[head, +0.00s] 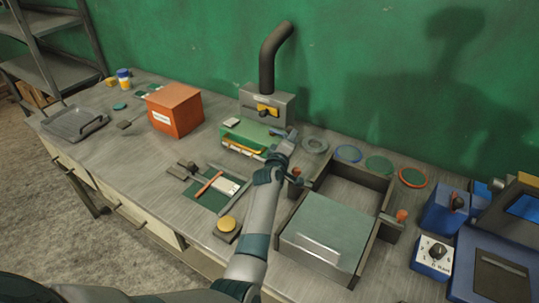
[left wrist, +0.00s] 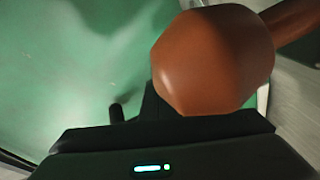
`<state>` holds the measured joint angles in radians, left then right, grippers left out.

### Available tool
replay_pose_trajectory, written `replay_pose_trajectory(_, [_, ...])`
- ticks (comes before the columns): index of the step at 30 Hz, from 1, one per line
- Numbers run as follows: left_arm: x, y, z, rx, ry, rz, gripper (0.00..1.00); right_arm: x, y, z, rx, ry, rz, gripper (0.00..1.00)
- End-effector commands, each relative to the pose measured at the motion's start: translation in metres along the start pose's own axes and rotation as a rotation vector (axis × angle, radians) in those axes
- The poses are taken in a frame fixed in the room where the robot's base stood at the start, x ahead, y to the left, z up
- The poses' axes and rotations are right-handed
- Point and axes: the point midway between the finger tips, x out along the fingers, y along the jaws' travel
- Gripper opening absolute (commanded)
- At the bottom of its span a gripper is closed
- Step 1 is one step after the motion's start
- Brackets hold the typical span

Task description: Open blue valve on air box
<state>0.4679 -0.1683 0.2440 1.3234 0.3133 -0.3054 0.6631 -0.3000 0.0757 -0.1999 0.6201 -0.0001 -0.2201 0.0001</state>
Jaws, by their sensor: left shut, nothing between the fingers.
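A grey box (head: 280,101) with a thick black pipe rising from it stands against the green wall, with a yellow handle (head: 265,111) on its front. I cannot tell for certain which part is the blue valve; a small bluish piece shows beside my left gripper, partly hidden by it. My left gripper (head: 283,141) is shut and empty, just in front of the grey box and at the right end of a green box (head: 246,137). In the left wrist view, a large orange-brown knob (left wrist: 213,60) fills the upper middle, close to the camera. My right gripper is out of view.
A grey-lidded open frame (head: 328,232) with orange knobs lies right of my left arm. Coloured rings (head: 348,153) lie behind it. An orange box (head: 174,112) and a dark tray (head: 75,124) stand left. Blue boxes (head: 433,252) crowd the right end.

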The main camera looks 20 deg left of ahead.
Motion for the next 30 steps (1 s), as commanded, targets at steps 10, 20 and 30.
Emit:
replay_pose_trajectory(10, [-0.045,0.005,-0.002,0.001,-0.001,-0.002,0.00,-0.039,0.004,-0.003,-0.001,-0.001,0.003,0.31])
replay_pose_trajectory(20, [-0.105,0.004,-0.001,0.000,-0.002,-0.002,0.00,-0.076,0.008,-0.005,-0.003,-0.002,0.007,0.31])
replay_pose_trajectory(30, [-0.155,0.002,0.000,0.000,-0.002,-0.001,0.00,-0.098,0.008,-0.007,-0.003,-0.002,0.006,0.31])
